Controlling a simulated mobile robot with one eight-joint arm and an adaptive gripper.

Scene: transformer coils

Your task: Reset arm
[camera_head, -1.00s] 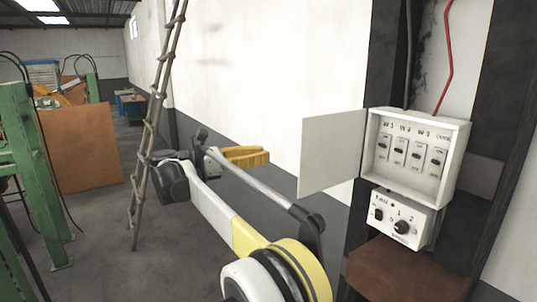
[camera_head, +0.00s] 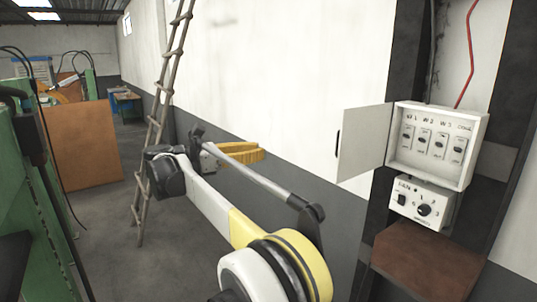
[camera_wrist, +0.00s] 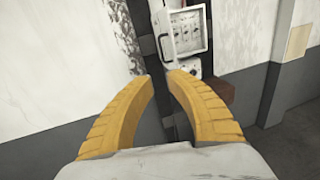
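My gripper (camera_head: 243,155) is at the end of my raised arm, in front of the white and grey wall. Its yellow fingers also show in the wrist view (camera_wrist: 159,75). The fingertips are apart and nothing is between them, so it is open and empty. A white switch box (camera_head: 437,144) with several switches is on the wall to the right of my arm, and its door (camera_head: 364,143) hangs open to the left. The switch box also shows in the wrist view (camera_wrist: 190,30), beyond the fingertips. My gripper touches nothing that I can see.
A small control box (camera_head: 419,203) with a knob sits below the switch box, above a brown box (camera_head: 425,262). A ladder (camera_head: 157,125) leans at the left. Green machinery (camera_head: 60,210) and an orange-brown panel (camera_head: 87,145) stand farther left. Floor between is clear.

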